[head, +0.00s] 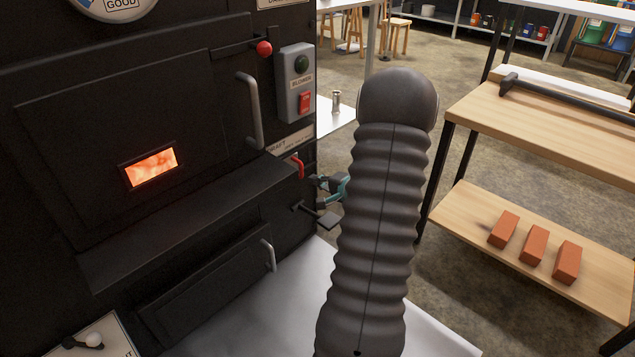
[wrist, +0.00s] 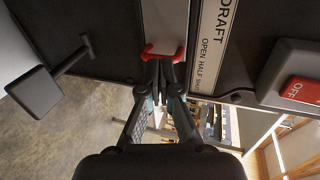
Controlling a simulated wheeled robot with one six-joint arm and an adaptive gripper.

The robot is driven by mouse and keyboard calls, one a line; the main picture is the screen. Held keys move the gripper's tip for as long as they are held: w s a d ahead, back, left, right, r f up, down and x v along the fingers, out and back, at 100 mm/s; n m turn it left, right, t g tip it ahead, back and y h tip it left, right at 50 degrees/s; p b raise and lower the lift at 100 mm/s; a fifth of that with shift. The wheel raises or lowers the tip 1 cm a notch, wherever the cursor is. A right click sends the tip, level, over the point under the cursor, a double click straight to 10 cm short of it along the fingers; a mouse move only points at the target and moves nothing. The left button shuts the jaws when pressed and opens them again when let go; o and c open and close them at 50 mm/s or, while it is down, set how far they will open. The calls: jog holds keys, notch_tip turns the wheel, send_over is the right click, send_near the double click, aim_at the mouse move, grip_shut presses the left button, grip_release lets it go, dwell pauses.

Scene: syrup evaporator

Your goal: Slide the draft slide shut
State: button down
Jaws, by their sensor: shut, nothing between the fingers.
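The draft slide shows in the wrist view as a pale metal strip (wrist: 167,22) with a red handle (wrist: 163,52) at its end. In the head view, my gripper (head: 322,183) is partly hidden behind my arm.
A blower box (head: 296,84) with a red switch is above the slide. A black pedal-like lever (head: 320,216) sticks out below it. A red-knobbed lever (head: 263,48) is higher up. A wooden bench (head: 560,130) with bricks (head: 535,245) on its shelf stands right.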

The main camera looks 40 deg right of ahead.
jog(key=d+b+x, duration=0.1)
jog(key=b+x, duration=0.2)
jog(key=x, duration=0.8)
jog(key=shift+w+a, duration=0.2)
jog(key=shift+a, duration=0.3)
